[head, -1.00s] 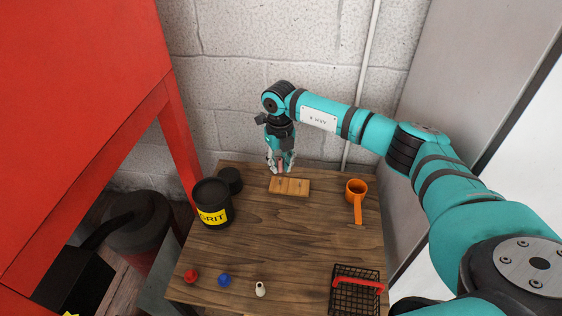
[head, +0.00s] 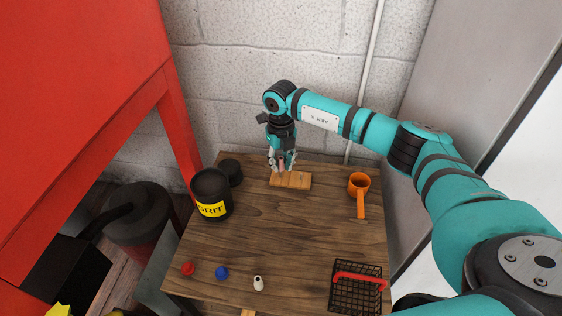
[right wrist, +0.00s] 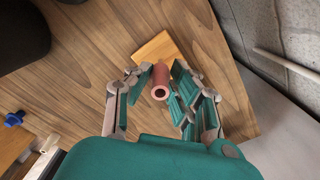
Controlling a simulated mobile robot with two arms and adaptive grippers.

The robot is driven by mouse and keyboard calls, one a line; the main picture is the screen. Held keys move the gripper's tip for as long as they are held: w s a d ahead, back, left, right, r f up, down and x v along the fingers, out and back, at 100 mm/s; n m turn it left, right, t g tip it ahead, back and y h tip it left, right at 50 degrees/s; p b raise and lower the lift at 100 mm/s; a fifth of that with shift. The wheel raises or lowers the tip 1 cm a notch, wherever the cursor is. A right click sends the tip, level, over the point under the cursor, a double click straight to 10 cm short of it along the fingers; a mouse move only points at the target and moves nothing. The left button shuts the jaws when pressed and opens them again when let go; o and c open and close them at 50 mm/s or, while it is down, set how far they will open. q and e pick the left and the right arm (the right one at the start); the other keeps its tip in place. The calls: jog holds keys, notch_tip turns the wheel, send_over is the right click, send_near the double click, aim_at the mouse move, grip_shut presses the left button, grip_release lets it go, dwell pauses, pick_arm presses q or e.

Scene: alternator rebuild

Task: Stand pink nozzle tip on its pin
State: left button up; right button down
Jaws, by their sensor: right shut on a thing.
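The pink nozzle tip (head: 282,166) is a small tube, held between the fingertips of my right gripper (head: 282,163). In the right wrist view the pink nozzle tip (right wrist: 160,82) shows its open round end toward the camera, with the fingers of the right gripper (right wrist: 158,92) on both sides. The wooden block (head: 292,182) lies at the back of the table; its far part is behind the gripper. The block also shows in the right wrist view (right wrist: 156,48), partly behind the tip. I cannot make out the pin, or whether the tip touches the block. My left gripper is out of view.
A red piece (head: 188,268), a blue piece (head: 222,272), a white piece (head: 258,283) and a wire basket (head: 343,293) are near the front. The table's middle is clear.

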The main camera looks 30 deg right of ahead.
aim_at(281, 169)
jog(key=shift+f+p, duration=0.35)
jog(key=shift+f, duration=1.2)
dwell(6.5)
